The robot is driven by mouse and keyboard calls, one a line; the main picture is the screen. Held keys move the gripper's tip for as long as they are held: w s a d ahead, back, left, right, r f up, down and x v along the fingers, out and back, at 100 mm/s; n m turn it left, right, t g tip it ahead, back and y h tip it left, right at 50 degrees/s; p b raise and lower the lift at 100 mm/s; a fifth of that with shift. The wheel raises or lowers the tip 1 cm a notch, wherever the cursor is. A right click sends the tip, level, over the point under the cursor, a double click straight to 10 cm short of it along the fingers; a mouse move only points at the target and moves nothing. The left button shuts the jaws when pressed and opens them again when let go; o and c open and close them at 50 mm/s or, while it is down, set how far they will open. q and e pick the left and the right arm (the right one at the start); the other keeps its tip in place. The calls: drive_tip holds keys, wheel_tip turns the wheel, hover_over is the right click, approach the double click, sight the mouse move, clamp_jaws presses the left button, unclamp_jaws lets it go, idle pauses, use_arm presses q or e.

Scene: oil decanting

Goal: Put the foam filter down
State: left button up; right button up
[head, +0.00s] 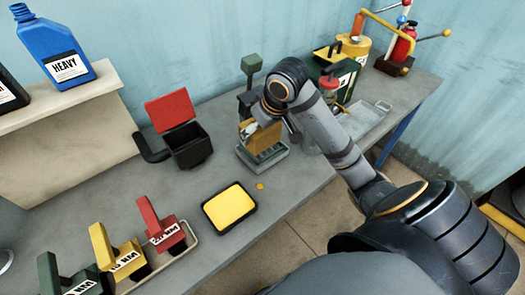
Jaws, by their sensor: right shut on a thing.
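My right gripper (260,122) is shut on a tan-yellow block, which looks like the foam filter (265,145). The block is upright, at a grey-green stand (262,165) on the bench. The gripper and wrist hide its upper part, and I cannot tell whether it touches the stand. A black tray (209,220) with a flat bright yellow pad (230,205) lies in front of the stand, to the left. My left gripper is not in view.
A black bin with a red lid (171,110) stands left of the stand. Several labelled, coloured-handled items stand at front left, including a red one (160,226). A small orange spot (260,186) lies near the tray. A glass jar and clear tray (368,122) are behind my arm.

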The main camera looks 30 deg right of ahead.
drive_tip(key=w+d+f, duration=0.2)
drive_tip(key=f, duration=0.1)
drive_tip(key=w+d+f, duration=0.1)
drive_tip(key=shift+w+f, duration=0.3)
drive_tip(key=shift+w, duration=0.05)
drive_tip(key=shift+w+d+f, duration=0.25)
drive_tip(key=shift+w+f, duration=0.1)
drive_tip(key=shift+f, duration=0.2)
drive_tip(key=shift+w+d+f, duration=0.1)
drive_tip(key=shift+w+f, duration=0.05)
drive_tip(key=shift+f, duration=0.8)
drive_tip(key=shift+w+d+f, duration=0.1)
drive_tip(key=shift+f, duration=0.85)
drive_tip(key=shift+p, duration=0.3)
drive_tip(key=o, duration=1)
drive_tip(key=shift+f, duration=0.1)
drive_tip(key=v, duration=1.2)
drive_tip(key=shift+p, duration=0.4)
